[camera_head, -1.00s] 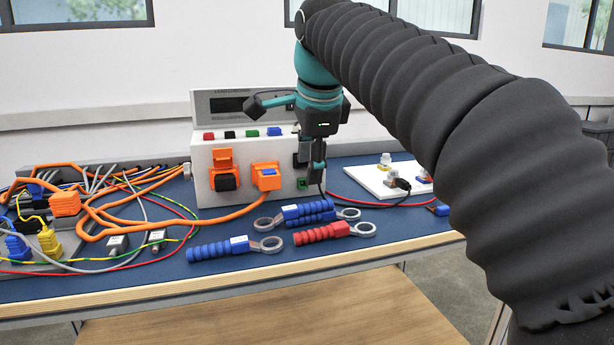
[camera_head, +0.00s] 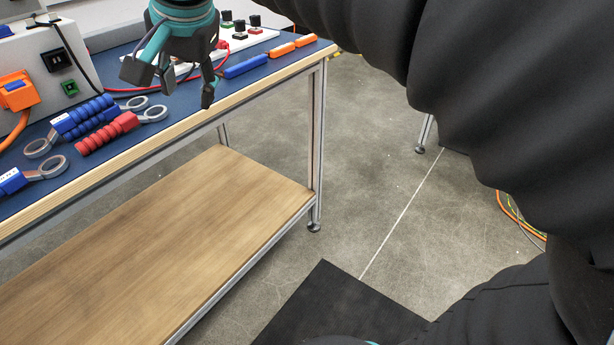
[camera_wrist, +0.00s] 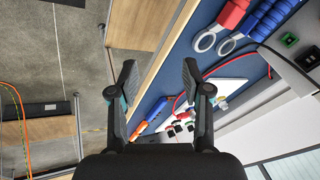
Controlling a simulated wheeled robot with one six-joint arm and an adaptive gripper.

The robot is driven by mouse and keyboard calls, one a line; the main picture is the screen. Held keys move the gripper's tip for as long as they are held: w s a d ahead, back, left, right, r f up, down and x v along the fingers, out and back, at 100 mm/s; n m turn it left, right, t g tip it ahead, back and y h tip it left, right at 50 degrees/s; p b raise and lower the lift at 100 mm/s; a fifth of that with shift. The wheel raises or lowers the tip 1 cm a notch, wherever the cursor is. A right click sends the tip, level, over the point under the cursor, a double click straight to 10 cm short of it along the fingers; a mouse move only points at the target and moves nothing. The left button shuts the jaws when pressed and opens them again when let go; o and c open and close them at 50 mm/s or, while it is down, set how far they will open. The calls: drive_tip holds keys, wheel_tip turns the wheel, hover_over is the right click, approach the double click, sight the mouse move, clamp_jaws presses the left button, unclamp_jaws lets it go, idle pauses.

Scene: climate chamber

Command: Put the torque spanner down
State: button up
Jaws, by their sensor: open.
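Ring-ended spanners lie on the blue bench top at the left of the head view. A red-handled one (camera_head: 108,133) lies beside blue-handled ones (camera_head: 80,118). Another blue-handled one (camera_head: 12,182) is cut by the left edge. Which one is the torque spanner I cannot tell. My gripper (camera_head: 172,82) is open and empty, to the right of the spanners, and appears near the bench's front edge. In the wrist view my gripper's fingers (camera_wrist: 160,72) are spread with nothing between them. The red handle (camera_wrist: 232,14) and blue handles (camera_wrist: 270,18) lie beyond, at upper right.
A white test box (camera_head: 45,75) with an orange plug (camera_head: 17,90) stands behind the spanners. A blue handle (camera_head: 245,66) and orange pieces (camera_head: 281,50) lie towards the bench's right end. A wooden lower shelf (camera_head: 150,250) is empty.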

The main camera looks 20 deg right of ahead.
drive_tip(key=s+d+f+n, duration=0.3)
drive_tip(key=s+d+f, duration=0.3)
drive_tip(key=f, duration=0.4)
drive_tip(key=s+d+f+n+h, duration=0.1)
drive_tip(key=s+d+f+n, duration=0.2)
drive_tip(key=s+d+f, duration=0.4)
wheel_tip(320, 180, down, 4)
drive_tip(key=shift+s+d+r+n+t, duration=0.2)
drive_tip(key=shift+s+r+n+t, duration=0.1)
drive_tip(key=shift+s, duration=0.8)
